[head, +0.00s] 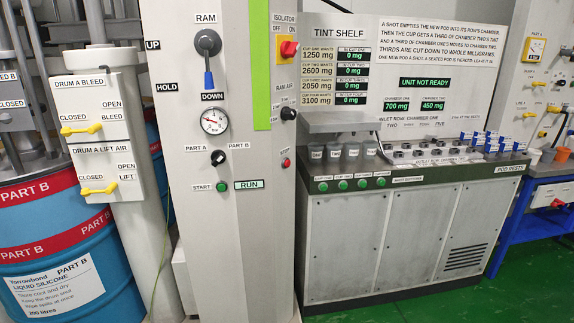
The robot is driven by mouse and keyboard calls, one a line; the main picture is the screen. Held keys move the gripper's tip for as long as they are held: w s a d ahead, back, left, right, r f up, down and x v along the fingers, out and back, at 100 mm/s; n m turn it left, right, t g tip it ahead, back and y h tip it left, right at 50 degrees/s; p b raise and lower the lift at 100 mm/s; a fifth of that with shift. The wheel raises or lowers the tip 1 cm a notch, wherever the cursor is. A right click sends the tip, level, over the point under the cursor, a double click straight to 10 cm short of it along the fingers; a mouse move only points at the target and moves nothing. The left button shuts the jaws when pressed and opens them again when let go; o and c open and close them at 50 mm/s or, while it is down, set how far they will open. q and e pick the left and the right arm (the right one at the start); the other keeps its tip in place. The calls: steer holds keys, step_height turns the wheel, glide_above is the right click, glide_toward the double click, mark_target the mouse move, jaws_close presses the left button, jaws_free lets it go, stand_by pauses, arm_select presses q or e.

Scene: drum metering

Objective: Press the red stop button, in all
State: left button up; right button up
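A small red button (286,162) sits on the right-hand face of the tall grey control column (255,240), low down. Any lettering beside it is too small to read. A green button (222,187) labelled START is on the column's front face, next to a lit display (249,184) reading RUN. Neither of my grippers is in view, and nothing touches the red button.
A RAM lever (208,78) points down above a gauge (214,121). A red-and-yellow isolator knob (288,48) is higher up. The tint shelf cabinet (410,240) stands right; a blue drum (85,270) stands left. Green floor lies in front.

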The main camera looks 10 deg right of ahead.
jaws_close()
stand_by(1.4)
